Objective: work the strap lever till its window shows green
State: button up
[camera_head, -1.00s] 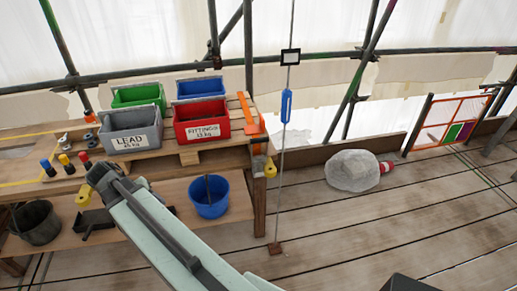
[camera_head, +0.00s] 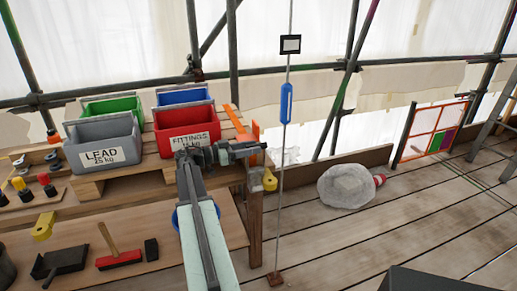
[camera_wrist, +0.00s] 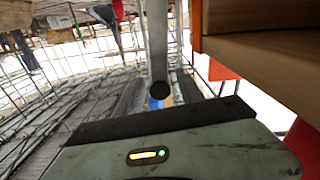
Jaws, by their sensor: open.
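An orange strap (camera_head: 233,118) runs over the pallet's right end beside the red bin. An upright orange piece (camera_head: 255,130), perhaps the strap lever, stands at its near end, partly behind my gripper. No window or its colour can be made out. My gripper (camera_head: 262,148) is at the pallet's right edge, in front of the orange piece; contact cannot be told. In the wrist view my gripper's dark jaws (camera_wrist: 160,92) are apart. A grey bar with a dark round end (camera_wrist: 160,90) shows between them; I cannot tell what it is. Orange (camera_wrist: 221,70) shows right of the jaws.
The red FITTINGS bin (camera_head: 187,138) and grey LEAD bin (camera_head: 103,148) stand left of my gripper. A thin pole with a blue piece (camera_head: 286,102) stands to the right. A wooden edge (camera_wrist: 262,62) is close in the wrist view. Open plank floor lies right, with a pale sack (camera_head: 345,187).

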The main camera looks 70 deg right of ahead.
jog(key=shift+x, duration=1.5)
grip_shut()
